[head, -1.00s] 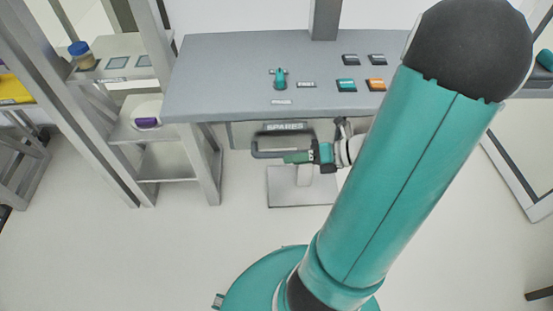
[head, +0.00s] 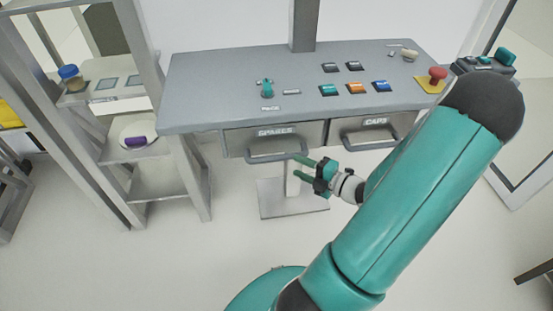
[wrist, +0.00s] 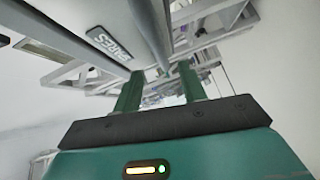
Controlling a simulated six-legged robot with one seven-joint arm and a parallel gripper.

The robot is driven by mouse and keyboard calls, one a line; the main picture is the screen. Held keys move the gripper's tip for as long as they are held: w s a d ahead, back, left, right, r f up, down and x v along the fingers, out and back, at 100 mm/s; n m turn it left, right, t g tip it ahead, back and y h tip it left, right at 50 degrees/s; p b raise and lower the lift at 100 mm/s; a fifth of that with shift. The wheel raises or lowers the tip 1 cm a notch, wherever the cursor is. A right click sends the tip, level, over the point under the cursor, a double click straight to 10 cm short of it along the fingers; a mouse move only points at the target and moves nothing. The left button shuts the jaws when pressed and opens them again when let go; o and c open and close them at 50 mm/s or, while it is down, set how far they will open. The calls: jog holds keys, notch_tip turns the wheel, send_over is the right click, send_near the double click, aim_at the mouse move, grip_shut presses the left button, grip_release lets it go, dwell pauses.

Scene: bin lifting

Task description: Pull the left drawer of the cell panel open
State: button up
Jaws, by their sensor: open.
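The left drawer (head: 242,143), labelled SPARES, sits under the cell panel (head: 210,95). Its front looks in line with the right drawer, so it appears closed. Its grey bar handle (head: 275,156) sticks out in front. My gripper (head: 298,167) is open and empty, just right of and slightly below the handle's right end, with its green fingers pointing left. In the wrist view the SPARES label (wrist: 109,46) shows at upper left, beyond the two spread fingers of my gripper (wrist: 161,68). Nothing shows between the fingers; whether one touches the handle I cannot tell.
The right drawer (head: 345,132), labelled CAPS, is beside it, its handle (head: 370,145) above my wrist. A metal shelf rack (head: 165,178) stands left. A red emergency button (head: 437,76) is on the panel's right. The floor in front is clear.

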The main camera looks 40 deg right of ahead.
aim_at(282, 160)
jog(key=x, duration=0.9)
grip_shut()
